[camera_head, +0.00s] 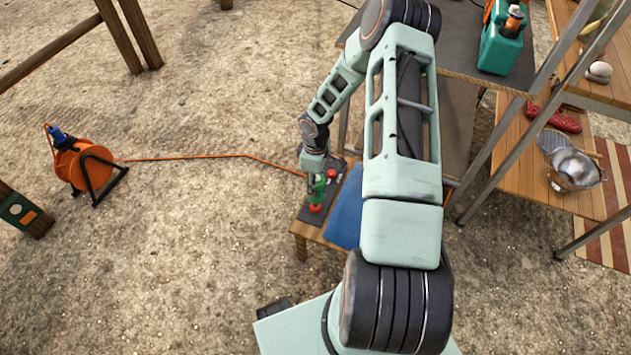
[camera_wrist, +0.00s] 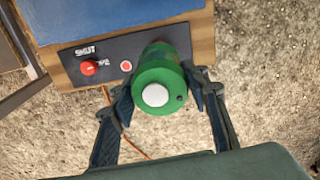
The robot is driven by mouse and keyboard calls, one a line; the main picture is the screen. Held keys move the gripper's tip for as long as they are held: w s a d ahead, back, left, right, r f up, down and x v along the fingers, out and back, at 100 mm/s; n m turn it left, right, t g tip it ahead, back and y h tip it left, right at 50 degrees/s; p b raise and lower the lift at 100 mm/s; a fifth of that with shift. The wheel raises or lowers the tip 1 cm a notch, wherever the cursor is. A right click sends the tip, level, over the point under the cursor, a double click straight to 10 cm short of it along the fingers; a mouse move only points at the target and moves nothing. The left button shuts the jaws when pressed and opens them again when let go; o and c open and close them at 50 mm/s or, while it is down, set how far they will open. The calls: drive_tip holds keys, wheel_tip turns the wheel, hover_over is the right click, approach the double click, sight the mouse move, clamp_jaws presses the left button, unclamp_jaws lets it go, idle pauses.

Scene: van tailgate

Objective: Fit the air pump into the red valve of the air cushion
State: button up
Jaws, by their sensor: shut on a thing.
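My gripper (camera_wrist: 160,98) is shut on the green air pump (camera_wrist: 165,72), with a finger on each side of its round body. The pump's end with a pale round button faces the wrist camera. In the head view the green pump (camera_head: 319,188) shows below my gripper (camera_head: 313,178), over the dark panel. The blue air cushion (camera_wrist: 110,12) lies beside the dark panel (camera_wrist: 108,50). On the panel are a red knob (camera_wrist: 88,68) near the word SHUT and a small red round fitting (camera_wrist: 126,66). The pump's far end is hidden, so I cannot tell whether it touches anything.
The panel and cushion rest on a low wooden table (camera_head: 301,231) on gravel. An orange reel (camera_head: 83,165) stands at the left, and its cord (camera_head: 200,157) runs to the table. Shelves with a green can (camera_head: 498,52) and a metal bowl (camera_head: 574,167) stand right.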

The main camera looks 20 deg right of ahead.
drive_tip(key=shift+f+b, duration=2.5)
drive_tip(key=shift+f, duration=1.2)
drive_tip(key=o, duration=1.5)
drive_tip(key=shift+r, duration=0.1)
wheel_tip(320, 180, up, 12)
drive_tip(key=shift+f, duration=0.1)
